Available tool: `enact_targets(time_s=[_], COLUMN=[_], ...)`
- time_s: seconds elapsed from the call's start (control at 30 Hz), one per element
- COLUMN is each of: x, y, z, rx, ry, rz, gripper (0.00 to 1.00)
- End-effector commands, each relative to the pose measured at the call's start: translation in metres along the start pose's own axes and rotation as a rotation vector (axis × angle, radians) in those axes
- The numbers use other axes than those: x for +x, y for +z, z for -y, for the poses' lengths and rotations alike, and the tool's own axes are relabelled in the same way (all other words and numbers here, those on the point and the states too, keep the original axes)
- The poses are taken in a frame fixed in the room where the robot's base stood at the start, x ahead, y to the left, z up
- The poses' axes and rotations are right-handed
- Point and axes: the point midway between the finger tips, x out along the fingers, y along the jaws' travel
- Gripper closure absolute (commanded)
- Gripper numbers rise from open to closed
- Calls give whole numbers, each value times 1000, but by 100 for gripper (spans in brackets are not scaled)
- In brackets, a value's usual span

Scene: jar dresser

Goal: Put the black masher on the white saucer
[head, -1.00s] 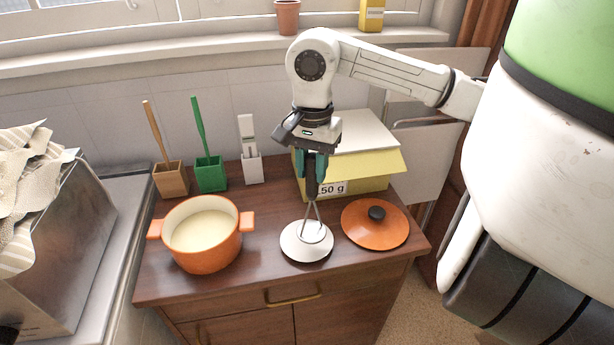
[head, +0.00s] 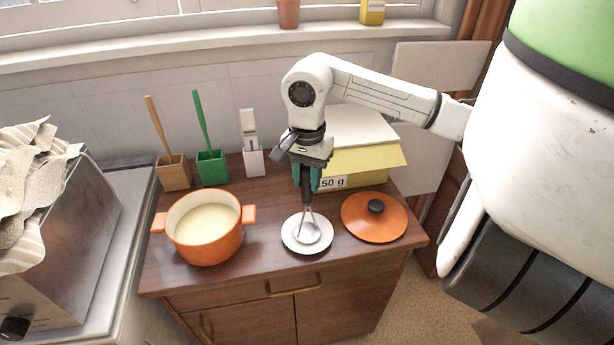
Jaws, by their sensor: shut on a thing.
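The black masher (head: 307,196) hangs nearly upright from my gripper, with its black handle up and its metal wires and head pointing down. My gripper (head: 307,179) is shut on the upper handle. The white saucer (head: 289,243) lies on the dresser top directly below, between the orange pot and the orange lid. The masher's head shows within the saucer's outline. I cannot tell for sure whether it touches the saucer. The fingers hide the top of the handle.
The orange pot (head: 205,244) with pale contents stands left on the dresser (head: 265,205). The orange lid (head: 372,225) lies right. A yellow box (head: 365,162) is behind my gripper. Brown (head: 173,173), green (head: 212,168) and white (head: 254,161) holders stand at the back left.

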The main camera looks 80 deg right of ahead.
Motion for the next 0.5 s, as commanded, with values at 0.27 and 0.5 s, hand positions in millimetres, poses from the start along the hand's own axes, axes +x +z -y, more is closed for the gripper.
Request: enact_targets(time_s=[0.27, 0.5], x=[1, 1], y=[0, 0], z=[0, 0], rx=[0, 0], ry=[0, 0], rz=[0, 0], gripper=[50, 44])
